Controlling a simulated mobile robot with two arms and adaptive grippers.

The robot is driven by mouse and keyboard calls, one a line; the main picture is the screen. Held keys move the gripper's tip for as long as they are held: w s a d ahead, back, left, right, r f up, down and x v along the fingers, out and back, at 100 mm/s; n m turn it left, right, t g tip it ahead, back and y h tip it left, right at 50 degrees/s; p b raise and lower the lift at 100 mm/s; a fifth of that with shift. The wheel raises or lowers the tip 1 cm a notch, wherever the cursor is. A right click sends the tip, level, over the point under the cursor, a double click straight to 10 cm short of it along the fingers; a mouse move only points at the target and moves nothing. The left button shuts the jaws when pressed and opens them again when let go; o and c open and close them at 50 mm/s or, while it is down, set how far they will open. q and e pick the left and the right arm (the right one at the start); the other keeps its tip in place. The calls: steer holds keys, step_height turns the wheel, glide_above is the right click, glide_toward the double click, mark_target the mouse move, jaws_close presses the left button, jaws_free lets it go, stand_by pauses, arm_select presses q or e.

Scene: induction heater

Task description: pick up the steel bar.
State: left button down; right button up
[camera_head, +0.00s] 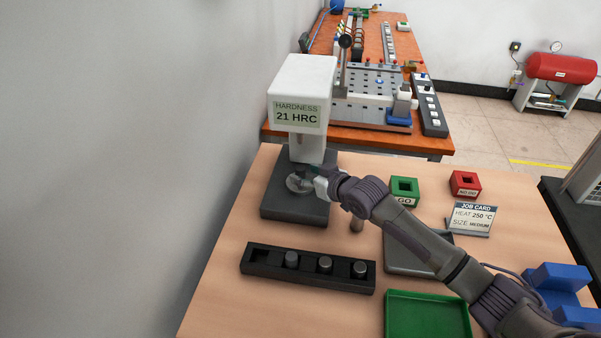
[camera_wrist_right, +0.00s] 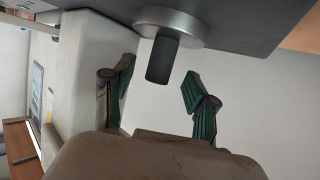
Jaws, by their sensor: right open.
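A dark steel bar (camera_wrist_right: 161,62) stands on the round metal anvil (camera_wrist_right: 168,24) of the hardness tester in the right wrist view, where the picture is upside down. My right gripper (camera_wrist_right: 158,87) is open, one finger on each side of the bar, with visible gaps to it. In the head view my right gripper (camera_head: 314,176) is at the anvil (camera_head: 298,183), below the tester's head (camera_head: 302,82), which reads "21 HRC". The bar cannot be made out there, behind or among the fingers. My left gripper is not in view.
A black rack (camera_head: 307,282) holds three bars; its leftmost slot is empty. Green GO (camera_head: 404,198) and red NO-GO (camera_head: 465,189) blocks, a job card (camera_head: 471,219), a grey tray (camera_head: 400,260) and a green tray (camera_head: 428,325) stand to the right.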

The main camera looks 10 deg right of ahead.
mark_target(303, 173)
steer(key=shift+x, duration=1.6)
steer(key=shift+s, duration=0.1)
steer(key=shift+c, duration=0.2)
steer(key=shift+r, duration=0.1)
jaws_close()
